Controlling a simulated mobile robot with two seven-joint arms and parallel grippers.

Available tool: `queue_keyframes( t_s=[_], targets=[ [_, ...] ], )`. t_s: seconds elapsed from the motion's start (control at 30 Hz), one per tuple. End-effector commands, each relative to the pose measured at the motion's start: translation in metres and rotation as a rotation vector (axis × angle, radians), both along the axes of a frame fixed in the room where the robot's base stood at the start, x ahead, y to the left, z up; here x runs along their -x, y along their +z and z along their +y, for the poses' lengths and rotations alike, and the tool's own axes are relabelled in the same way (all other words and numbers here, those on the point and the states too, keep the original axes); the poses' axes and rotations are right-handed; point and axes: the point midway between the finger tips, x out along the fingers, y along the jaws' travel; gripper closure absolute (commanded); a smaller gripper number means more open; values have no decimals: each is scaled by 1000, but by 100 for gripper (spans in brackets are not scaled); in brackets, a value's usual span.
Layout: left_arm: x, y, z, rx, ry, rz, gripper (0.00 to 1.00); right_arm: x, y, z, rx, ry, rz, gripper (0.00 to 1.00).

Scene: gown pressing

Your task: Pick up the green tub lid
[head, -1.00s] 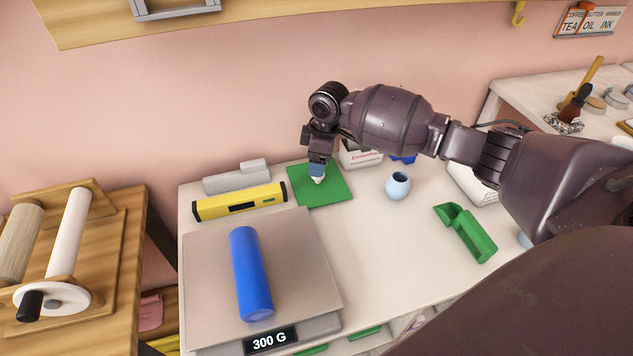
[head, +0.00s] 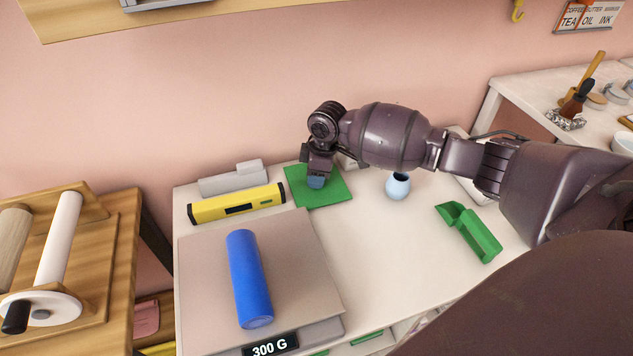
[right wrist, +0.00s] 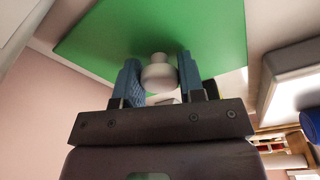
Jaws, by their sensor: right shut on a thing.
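The green tub lid (head: 333,190) is a flat green square lying on the white counter beside the wall. In the right wrist view the lid (right wrist: 215,35) shows a pale round knob (right wrist: 158,72) at its middle. My right gripper (head: 316,183) is over the lid, its blue fingers pointing down at it. In the right wrist view the right gripper (right wrist: 158,80) has one finger on each side of the knob and is shut on it. In the head view the fingers hide the knob. My left gripper is not in view.
A yellow level (head: 237,204) and a grey block (head: 230,179) lie left of the lid. A scale (head: 200,290) bears a blue cylinder (head: 250,278).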

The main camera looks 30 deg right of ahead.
Motion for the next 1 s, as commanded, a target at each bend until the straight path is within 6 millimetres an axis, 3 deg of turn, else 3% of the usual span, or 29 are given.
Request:
queue_keyframes(
  t_s=[0.27, 0.43, 0.57, 0.8, 1.0],
  targets=[
    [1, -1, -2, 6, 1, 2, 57, 0, 2, 0, 0, 0, -1, 88],
    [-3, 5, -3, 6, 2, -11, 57, -1, 19, 0, 0, -1, -5, 88],
    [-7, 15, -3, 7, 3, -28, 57, -2, 46, 0, 0, 0, -10, 88],
    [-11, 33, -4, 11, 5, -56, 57, -2, 111, 0, 0, 0, -14, 88],
    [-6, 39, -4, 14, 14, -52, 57, -1, 156, 0, 0, 0, -9, 88]
  ],
)
